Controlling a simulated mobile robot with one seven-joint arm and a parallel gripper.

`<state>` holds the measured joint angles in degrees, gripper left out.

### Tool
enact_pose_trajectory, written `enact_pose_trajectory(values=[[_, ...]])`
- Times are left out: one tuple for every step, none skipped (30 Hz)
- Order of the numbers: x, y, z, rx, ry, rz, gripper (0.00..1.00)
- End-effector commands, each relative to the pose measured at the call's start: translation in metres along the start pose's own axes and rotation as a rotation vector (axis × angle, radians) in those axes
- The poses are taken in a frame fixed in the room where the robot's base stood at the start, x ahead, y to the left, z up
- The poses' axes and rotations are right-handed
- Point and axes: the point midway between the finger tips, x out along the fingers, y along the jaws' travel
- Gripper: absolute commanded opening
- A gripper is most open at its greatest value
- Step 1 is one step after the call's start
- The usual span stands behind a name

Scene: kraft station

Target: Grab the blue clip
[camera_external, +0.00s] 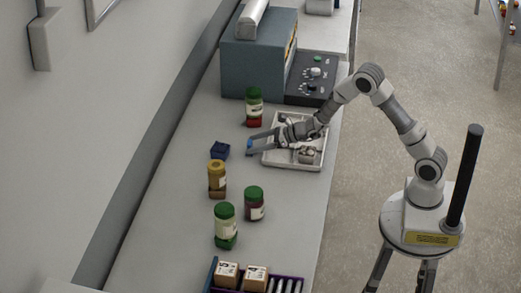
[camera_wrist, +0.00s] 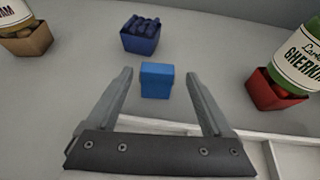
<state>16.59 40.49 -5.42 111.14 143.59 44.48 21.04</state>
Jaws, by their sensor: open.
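A small bright blue block, which looks like the blue clip (camera_wrist: 157,80), rests on the grey counter. In the wrist view it lies between and just beyond the fingertips of my gripper (camera_wrist: 160,74), with gaps on both sides. In the external view the blue clip (camera_external: 249,144) shows at the tips of my gripper (camera_external: 256,142), partly covered by the fingers. My gripper is open and holds nothing. It reaches left across the edge of a white tray.
A dark blue box (camera_wrist: 140,40) of dark blue pieces stands just beyond the clip. A red box with a gherkin jar (camera_wrist: 299,55) is at right, a tan box (camera_wrist: 27,41) at left. The divided white tray (camera_external: 267,159) lies under my wrist. Several jars stand along the counter.

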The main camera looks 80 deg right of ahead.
Motion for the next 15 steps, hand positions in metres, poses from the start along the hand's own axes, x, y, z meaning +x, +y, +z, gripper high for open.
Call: enact_pose_trajectory(values=[[0.005,0.001,0.0,0.0,0.0,0.002,0.85],[0.009,0.002,0.0,-0.001,0.0,0.002,0.85],[0.015,0.003,-0.001,0.0,0.0,0.003,0.85],[0.02,0.004,0.0,-0.001,0.0,0.003,0.85],[0.025,0.004,-0.001,0.0,0.001,0.002,0.85],[0.031,0.005,0.0,0.0,0.0,0.002,0.85],[0.034,0.004,0.0,0.0,0.0,0.002,0.85],[0.038,0.004,0.0,0.0,0.0,0.002,0.85],[0.042,0.004,0.0,0.0,0.0,0.002,0.85],[0.044,0.004,0.0,0.0,0.0,0.001,0.85],[0.046,0.004,0.001,0.0,0.0,0.001,0.85],[0.048,0.004,0.0,0.0,0.0,0.001,0.85],[0.049,0.004,0.0,0.0,0.001,0.001,0.85],[0.049,0.004,0.0,0.001,0.001,0.001,0.85],[0.049,0.004,0.0,0.001,0.001,0.001,0.85]])
